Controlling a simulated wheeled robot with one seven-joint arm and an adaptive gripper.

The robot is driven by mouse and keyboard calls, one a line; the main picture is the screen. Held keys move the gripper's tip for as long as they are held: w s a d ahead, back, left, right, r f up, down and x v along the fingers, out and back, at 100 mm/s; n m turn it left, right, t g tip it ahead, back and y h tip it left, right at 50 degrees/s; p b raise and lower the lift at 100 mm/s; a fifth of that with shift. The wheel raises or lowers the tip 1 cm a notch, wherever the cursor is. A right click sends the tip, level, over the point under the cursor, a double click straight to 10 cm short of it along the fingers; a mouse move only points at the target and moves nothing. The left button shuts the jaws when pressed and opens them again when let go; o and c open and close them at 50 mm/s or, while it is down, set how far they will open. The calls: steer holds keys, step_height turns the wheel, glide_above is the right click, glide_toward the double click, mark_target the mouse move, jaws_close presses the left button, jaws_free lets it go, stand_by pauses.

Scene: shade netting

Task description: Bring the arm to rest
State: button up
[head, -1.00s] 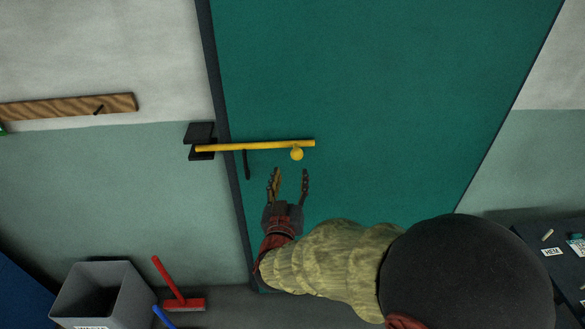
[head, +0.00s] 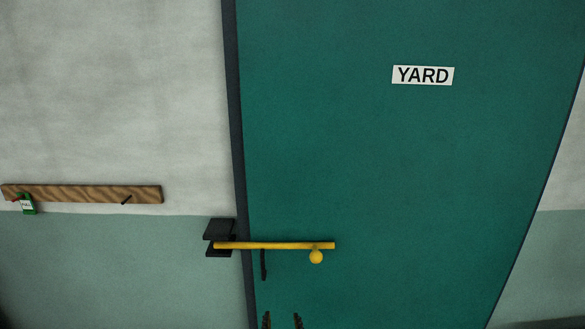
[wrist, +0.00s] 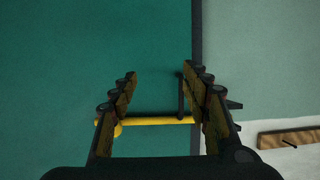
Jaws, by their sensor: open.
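My gripper (head: 282,321) shows only as two dark fingertips at the bottom edge of the head view, below the yellow bar. In the wrist view my gripper (wrist: 162,85) is open, its fingers apart with nothing held between them. The yellow bar (head: 275,245) with a round knob (head: 316,257) lies level across the left edge of the green door (head: 400,170), its left end in a black bracket (head: 220,232). The bar also shows between and behind the fingers in the wrist view (wrist: 155,121). The rest of my arm is out of the head view.
A dark vertical handle (head: 263,265) sits on the door just under the bar. A white YARD sign (head: 423,75) is on the door. A wooden rail (head: 85,194) with a peg and a green tag (head: 28,205) is on the wall at left.

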steer(key=s+a+f+n+g+y, duration=0.25)
steer(key=s+a+g, duration=0.2)
steer(key=s, duration=0.35)
steer(key=s+d+r+g, duration=0.2)
steer(key=s+d+g, duration=0.25)
steer(key=s, duration=0.35)
steer(key=s+d+r+m+h, duration=0.1)
steer(key=s+d+r, duration=0.2)
steer(key=d, duration=0.4)
steer(key=s+d+r+m+h, duration=0.1)
steer(key=s+d+r, duration=0.3)
steer(key=d+r, duration=0.2)
steer(key=s+d+r+m+t+h, duration=0.1)
steer(key=s+d+r, duration=0.2)
steer(key=d+r, duration=0.2)
steer(key=shift+s+d+r+m, duration=0.25)
steer(key=shift+s+d+m, duration=0.1)
steer(key=shift+d, duration=1.4)
steer(key=shift+h, duration=0.25)
